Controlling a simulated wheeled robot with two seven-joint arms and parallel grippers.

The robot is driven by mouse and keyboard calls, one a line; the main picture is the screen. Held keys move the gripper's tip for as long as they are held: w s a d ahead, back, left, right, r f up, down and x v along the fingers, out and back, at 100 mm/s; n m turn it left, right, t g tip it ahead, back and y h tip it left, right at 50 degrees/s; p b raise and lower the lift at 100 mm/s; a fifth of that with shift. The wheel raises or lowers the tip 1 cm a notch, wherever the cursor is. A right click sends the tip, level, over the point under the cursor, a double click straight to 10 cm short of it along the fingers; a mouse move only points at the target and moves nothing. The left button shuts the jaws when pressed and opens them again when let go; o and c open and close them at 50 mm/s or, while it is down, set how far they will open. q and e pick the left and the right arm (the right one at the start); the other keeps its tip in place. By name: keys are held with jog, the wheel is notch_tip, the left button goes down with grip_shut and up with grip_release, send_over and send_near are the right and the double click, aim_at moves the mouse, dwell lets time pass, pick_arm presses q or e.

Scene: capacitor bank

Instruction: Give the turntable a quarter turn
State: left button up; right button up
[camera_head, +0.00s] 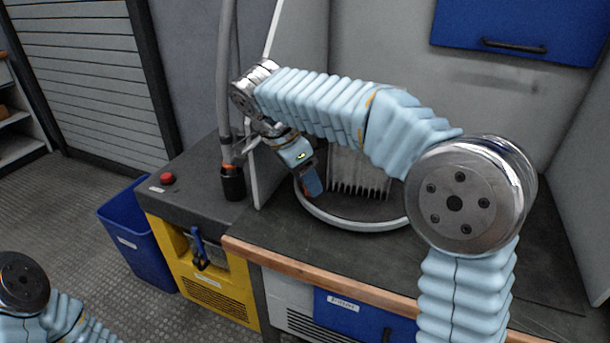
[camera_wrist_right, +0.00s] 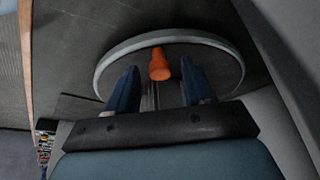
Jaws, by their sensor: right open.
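The turntable (camera_head: 345,224) is a round dark plate with a pale grey rim on the workbench; its rim (camera_wrist_right: 112,62) also curves across the wrist view. A finned grey metal block (camera_head: 358,175) stands on it, partly hidden by my right arm. An orange peg (camera_wrist_right: 160,66) shows on the turntable in the wrist view. My right gripper (camera_head: 312,184) points down at the turntable's left part. In the wrist view its blue fingers (camera_wrist_right: 159,68) are apart, with the peg appearing between their tips; I cannot tell whether either touches it. My left gripper is out of view.
A yellow machine (camera_head: 215,286) with a dark top, a red button (camera_head: 167,178) and a grey hose (camera_head: 224,80) stands left of the bench. A blue bin (camera_head: 140,245) is beside it. The bench's wooden edge (camera_head: 300,275) runs in front. A blue cabinet (camera_head: 520,25) hangs behind.

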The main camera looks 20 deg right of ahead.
notch_tip(320, 180, up, 4)
jog(key=shift+s+a+f, duration=0.1)
jog(key=shift+f, duration=0.1)
jog(key=s+a+r, duration=0.2)
jog(key=s+r, duration=0.2)
jog(key=s, duration=0.2)
jog(key=s+a+r, duration=0.2)
jog(key=s+r, duration=0.3)
jog(key=s, duration=0.2)
jog(key=shift+a+r, duration=0.2)
jog(key=shift+a, duration=0.05)
